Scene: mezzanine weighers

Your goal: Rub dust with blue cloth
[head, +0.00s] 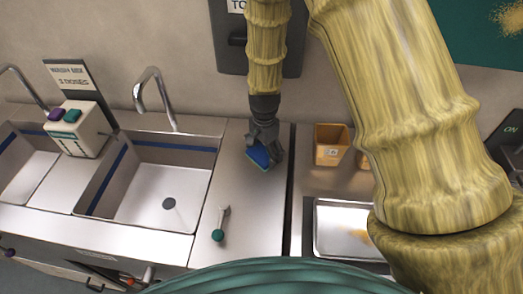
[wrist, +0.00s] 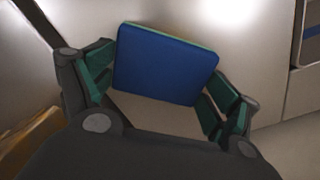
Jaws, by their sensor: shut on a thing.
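My gripper (head: 265,140) is at the metal counter between the sink and the dark seam, below the wall. It is shut on a blue cloth (head: 258,157), a flat square pad with a greenish edge. In the wrist view the blue cloth (wrist: 165,62) sits between the two green-padded fingers of my gripper (wrist: 158,85). I cannot tell whether the cloth touches the counter. A tan speckled patch like dust (head: 511,18) shows on the teal wall panel (head: 470,45) at the top right. Another tan smear (head: 360,236) shows in the metal tray (head: 335,215), partly hidden by my arm.
A sink (head: 160,190) with a tap (head: 153,95) lies left of my gripper. An orange bin (head: 331,146) stands to the right. A white box (head: 80,135) with purple and teal buttons stands farther left.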

